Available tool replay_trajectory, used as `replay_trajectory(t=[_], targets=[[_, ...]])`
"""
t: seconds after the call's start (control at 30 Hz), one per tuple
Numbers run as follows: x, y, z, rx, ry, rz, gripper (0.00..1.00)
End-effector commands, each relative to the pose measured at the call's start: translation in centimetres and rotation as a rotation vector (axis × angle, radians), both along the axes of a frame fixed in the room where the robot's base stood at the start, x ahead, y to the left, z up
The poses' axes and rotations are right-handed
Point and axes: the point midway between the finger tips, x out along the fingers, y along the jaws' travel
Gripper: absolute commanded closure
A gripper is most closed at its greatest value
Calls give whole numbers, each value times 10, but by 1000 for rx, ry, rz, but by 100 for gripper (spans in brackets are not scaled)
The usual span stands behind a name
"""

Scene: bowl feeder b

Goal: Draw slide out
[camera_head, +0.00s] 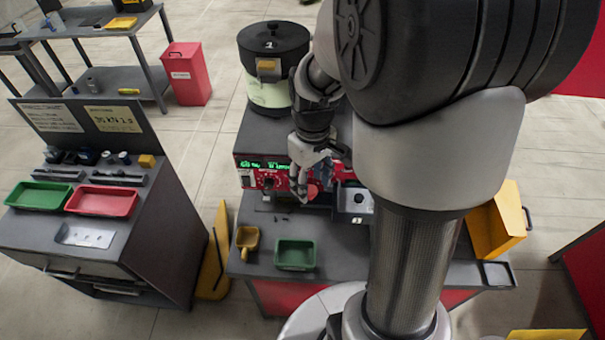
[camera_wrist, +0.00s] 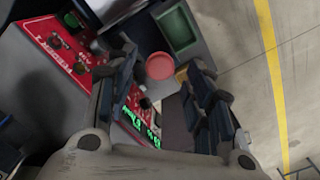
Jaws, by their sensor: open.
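The feeder machine (camera_head: 246,160) has a red control panel with a lit green display, and the panel also shows at the left of the wrist view (camera_wrist: 50,42). My gripper (camera_head: 305,190) is in front of this panel, with its two fingers spread and nothing held between them in the wrist view (camera_wrist: 165,98). A round red knob-like part (camera_wrist: 160,66) shows between and beyond the fingertips; it also shows beside the gripper in the head view (camera_head: 313,190). I cannot tell whether it belongs to the slide, or whether a finger touches it. My arm hides the machine's right part.
A green tray (camera_head: 295,255) and a yellow scoop (camera_head: 247,240) lie on the bench front. A lidded bowl unit (camera_head: 272,50) stands behind the panel. A yellow bin (camera_head: 495,220) is at right. A side bench (camera_head: 150,220) holds green and red trays.

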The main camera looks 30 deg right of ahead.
Motion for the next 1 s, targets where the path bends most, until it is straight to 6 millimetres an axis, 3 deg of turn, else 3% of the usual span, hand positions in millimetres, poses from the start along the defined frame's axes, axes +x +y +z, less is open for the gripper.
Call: replay_trajectory(t=[0.2, 0.5, 1.0], targets=[[0, 0, -19, 0, -1, 0, 52], [0, 0, -20, 0, -1, 0, 52], [0, 0, -20, -1, -1, 0, 85]])
